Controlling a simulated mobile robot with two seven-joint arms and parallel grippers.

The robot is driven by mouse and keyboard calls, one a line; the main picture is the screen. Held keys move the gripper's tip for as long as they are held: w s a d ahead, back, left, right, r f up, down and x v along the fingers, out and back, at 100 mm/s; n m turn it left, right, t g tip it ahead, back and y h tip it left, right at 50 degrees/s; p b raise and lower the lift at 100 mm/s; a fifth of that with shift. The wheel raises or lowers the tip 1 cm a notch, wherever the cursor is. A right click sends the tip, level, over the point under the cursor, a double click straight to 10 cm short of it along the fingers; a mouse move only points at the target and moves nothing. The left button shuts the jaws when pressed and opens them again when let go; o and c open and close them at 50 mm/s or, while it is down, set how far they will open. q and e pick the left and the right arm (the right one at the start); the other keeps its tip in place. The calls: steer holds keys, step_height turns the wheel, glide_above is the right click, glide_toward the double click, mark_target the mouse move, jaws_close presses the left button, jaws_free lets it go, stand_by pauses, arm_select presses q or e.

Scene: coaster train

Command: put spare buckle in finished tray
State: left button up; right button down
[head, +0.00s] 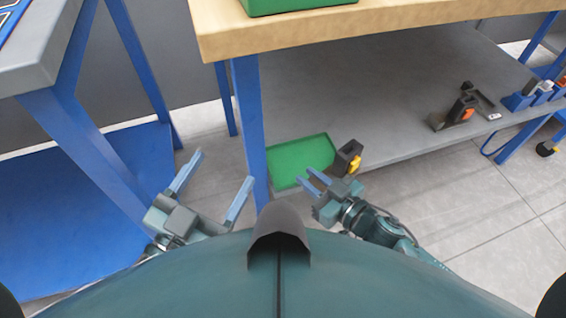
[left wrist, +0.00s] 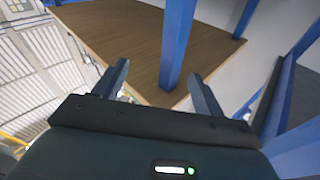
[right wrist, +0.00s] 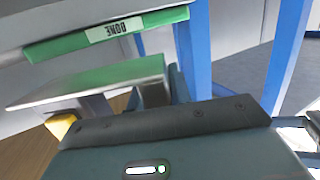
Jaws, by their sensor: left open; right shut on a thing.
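The spare buckle (head: 348,157), a dark body with a yellow part, is at my right gripper (head: 313,183), beside the fingers. My right gripper is shut on it. In the right wrist view the buckle (right wrist: 95,85) looks like a grey block, with a yellow bit at lower left; the grip itself is partly hidden. The finished tray (head: 303,150) is green and sits at the left end of the lower shelf. Its front edge with an upside-down DONE label shows in the right wrist view (right wrist: 60,48). The right gripper is at its near side. My left gripper (head: 212,175) is open and empty.
A blue table leg (head: 250,120) stands left of the tray, between my grippers. The wooden tabletop (head: 400,14) overhangs the grey lower shelf (head: 380,100). A black object with an orange part (head: 463,110) and a blue holder (head: 530,95) sit on the shelf's right.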

steer(key=b, duration=0.2)
glide_above(281, 169)
steer(key=shift+r, duration=0.1)
step_height(281, 169, down, 3)
steer(key=shift+r+b, duration=0.1)
steer(key=shift+b, duration=1)
steer(key=shift+f+b, duration=0.35)
steer(key=shift+f, duration=0.15)
steer(key=c, duration=1.7)
jaws_free()
steer(key=shift+f, duration=0.1)
steer(key=shift+c, duration=0.2)
steer(key=o, duration=0.5)
steer(key=shift+c, duration=0.2)
arm_select(q)
steer(key=shift+w+d+r+t+h, duration=0.15)
steer(key=shift+r+t+h, duration=0.15)
steer(key=shift+r+h, duration=0.25)
steer(key=shift+w+d+r+t+h, duration=0.15)
steer(key=shift+r+t+h, duration=0.15)
steer(key=shift+r+h, duration=0.2)
